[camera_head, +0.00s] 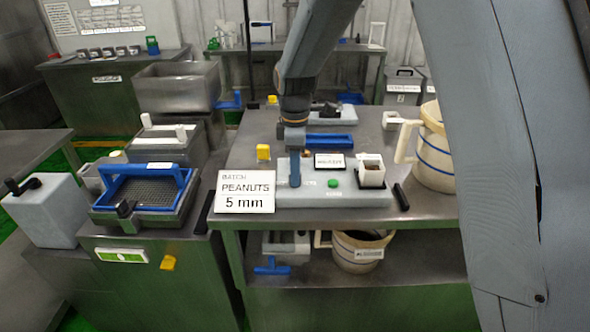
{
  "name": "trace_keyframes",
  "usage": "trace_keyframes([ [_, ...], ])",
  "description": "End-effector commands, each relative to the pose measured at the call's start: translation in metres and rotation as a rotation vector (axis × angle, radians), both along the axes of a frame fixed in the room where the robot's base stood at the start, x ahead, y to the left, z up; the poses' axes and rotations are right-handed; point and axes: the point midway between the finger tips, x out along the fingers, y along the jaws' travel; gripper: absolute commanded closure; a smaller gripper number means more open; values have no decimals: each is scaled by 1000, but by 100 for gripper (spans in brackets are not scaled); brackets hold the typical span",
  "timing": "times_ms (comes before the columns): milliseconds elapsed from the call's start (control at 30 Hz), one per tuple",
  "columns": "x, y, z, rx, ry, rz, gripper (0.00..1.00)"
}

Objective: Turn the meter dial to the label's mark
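A white label card (246,191) reading "BATCH PEANUTS 5 mm" stands at the front left edge of the steel table (430,207). Just right of it is a light grey-green meter unit (345,194) with a green button (333,183), a small dark-framed display (329,161) and a white cup (371,173). My gripper (295,184) points down over the left part of this unit, its tip at or just above the top face. I see no dial clearly; the gripper covers that spot. Small marks beside the tip are too small to read. Whether the fingers are open cannot be told.
A cream jug with blue stripes (436,150) stands at right, partly behind my arm. A black bar (401,197) lies beside the unit. A blue tray (330,141) and a yellow block (263,152) are behind it. A blue-framed sieve (146,190) stands at left.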

Motion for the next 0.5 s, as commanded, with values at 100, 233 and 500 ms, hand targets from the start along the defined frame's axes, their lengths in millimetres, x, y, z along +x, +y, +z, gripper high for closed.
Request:
trace_keyframes([
  [100,0,0,0,0,0,0,77],
  [233,0,0,0,0,0,0,99],
  [500,0,0,1,0,0,-10,100],
])
